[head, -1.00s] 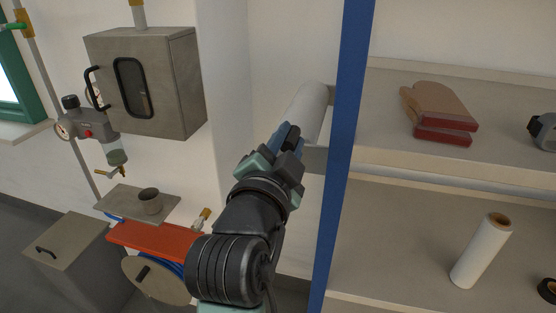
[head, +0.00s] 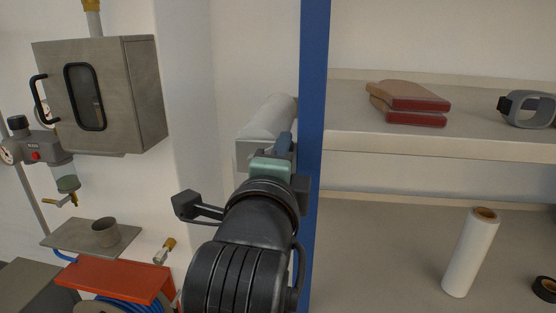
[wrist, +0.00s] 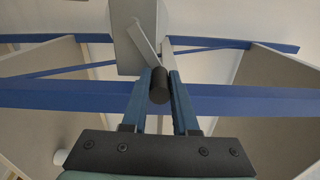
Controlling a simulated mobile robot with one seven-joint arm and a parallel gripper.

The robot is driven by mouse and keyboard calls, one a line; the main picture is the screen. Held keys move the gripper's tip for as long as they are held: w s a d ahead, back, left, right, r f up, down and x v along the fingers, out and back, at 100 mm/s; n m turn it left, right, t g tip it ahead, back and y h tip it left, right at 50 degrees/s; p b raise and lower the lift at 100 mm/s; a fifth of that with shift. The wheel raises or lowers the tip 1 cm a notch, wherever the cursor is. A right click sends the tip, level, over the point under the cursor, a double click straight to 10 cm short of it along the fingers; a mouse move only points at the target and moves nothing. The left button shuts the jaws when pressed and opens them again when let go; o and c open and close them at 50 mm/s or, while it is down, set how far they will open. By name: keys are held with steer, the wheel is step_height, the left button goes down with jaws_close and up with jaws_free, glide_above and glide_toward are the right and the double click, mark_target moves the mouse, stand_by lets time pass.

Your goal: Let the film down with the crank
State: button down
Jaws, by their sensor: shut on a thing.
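A pale roller (head: 268,118) is mounted on the back wall, left of the blue post, with a grey housing (head: 246,153) at its near end. In the wrist view the housing (wrist: 128,18) has a thin grey crank arm (wrist: 146,42) ending in a black handle (wrist: 159,86). My gripper (head: 284,142) is at the near end of the roller, close to the post. In the wrist view its blue fingers (wrist: 160,90) are shut on the black crank handle, one on each side. The head view hides the crank behind my gripper. I cannot make out any film hanging down.
The blue post (head: 313,130) stands just right of my gripper. Shelves on the right hold gloves (head: 408,103), goggles (head: 528,108), a white roll (head: 470,252) and black tape (head: 545,288). At left are a metal cabinet (head: 118,125), a cup (head: 105,232) and a red panel (head: 115,280).

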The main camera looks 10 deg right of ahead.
steer(key=shift+d+f+m, duration=0.1)
steer(key=shift+f+m, duration=0.1)
steer(key=shift+m, duration=0.2)
steer(key=c, duration=0.7)
jaws_free()
